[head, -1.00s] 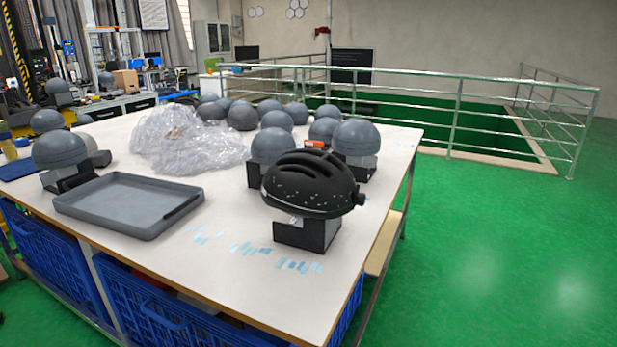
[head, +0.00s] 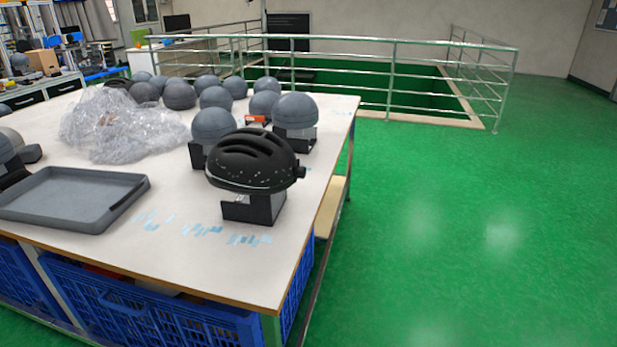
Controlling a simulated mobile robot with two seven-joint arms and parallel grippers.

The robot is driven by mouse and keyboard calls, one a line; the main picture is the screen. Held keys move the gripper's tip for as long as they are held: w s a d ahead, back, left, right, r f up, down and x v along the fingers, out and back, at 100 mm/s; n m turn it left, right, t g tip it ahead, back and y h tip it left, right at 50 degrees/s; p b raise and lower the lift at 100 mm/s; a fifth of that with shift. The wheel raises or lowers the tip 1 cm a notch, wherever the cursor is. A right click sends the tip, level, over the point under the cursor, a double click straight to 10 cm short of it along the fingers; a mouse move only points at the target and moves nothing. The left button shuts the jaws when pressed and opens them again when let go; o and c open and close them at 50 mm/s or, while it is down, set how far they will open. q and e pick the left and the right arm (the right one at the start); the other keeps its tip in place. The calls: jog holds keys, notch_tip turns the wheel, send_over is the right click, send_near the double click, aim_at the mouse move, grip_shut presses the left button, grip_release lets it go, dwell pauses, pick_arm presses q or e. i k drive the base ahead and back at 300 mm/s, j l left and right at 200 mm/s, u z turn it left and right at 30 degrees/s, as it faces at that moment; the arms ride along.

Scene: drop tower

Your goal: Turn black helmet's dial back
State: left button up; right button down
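The black helmet (head: 252,160) sits on a stand with a dark box-shaped base (head: 254,208) near the right edge of the table. A small dark knob (head: 300,172), which looks like the dial, sticks out at the helmet's right end. Its setting is too small to tell. Neither of my grippers shows in the head view.
The white table (head: 200,275) also bears a grey tray (head: 75,200), crumpled clear plastic (head: 120,125) and several grey dome headforms (head: 295,110). Blue crates (head: 150,315) stand under it. Green floor (head: 430,230) right of the table is open, up to a metal railing (head: 390,80).

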aim_at(302, 171)
jog(key=k+j+u, duration=0.1)
jog(key=k+u, duration=0.25)
jog(key=k, duration=0.2)
jog(key=u, duration=0.35)
jog(key=l+u, duration=0.15)
jog(key=u, duration=0.25)
jog(key=i+l+u, duration=0.1)
jog(key=u, duration=0.25)
jog(key=i+l, duration=0.1)
jog(key=l, duration=0.5)
jog(key=i+l, duration=0.1)
jog(key=l, duration=0.5)
jog(key=i+l, duration=0.1)
jog(key=l, duration=1.1)
jog(key=i+l, duration=0.15)
jog(key=l, duration=0.45)
jog(key=i+l, duration=0.1)
jog(key=l, duration=0.5)
